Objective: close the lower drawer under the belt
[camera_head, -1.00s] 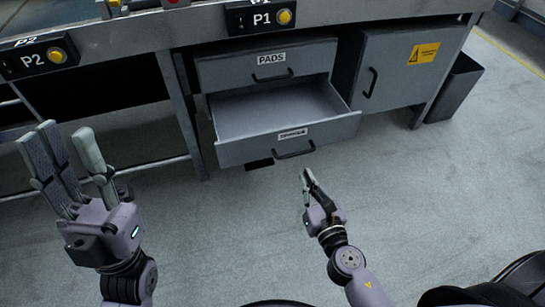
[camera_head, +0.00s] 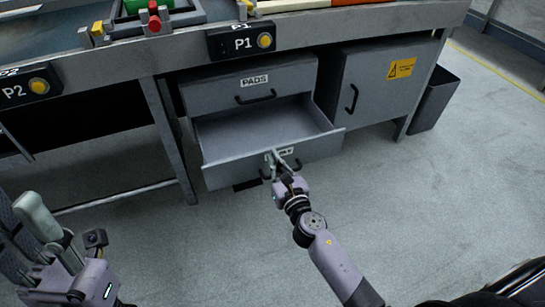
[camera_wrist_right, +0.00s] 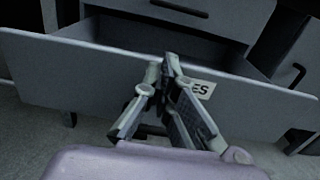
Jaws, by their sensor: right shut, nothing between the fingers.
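The lower drawer (camera_head: 230,174) under the belt stands pulled out, with its empty inside showing. It has a dark handle and a pale label on its front. My right gripper (camera_head: 281,155) is shut and empty, with its fingertips at the drawer front by the label, partly covering label and handle. In the right wrist view the closed fingertips (camera_wrist_right: 165,62) are against or just before the drawer front (camera_wrist_right: 70,75); I cannot tell if they touch. My left gripper (camera_head: 32,225) is open, low at the left edge and partly cut off.
The PADS drawer (camera_head: 220,93) above is shut. A cabinet (camera_head: 375,88) with a yellow warning label is to the right, a dark bin (camera_head: 433,98) beyond it. A table leg (camera_head: 170,140) stands left of the drawers. The floor in front is clear.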

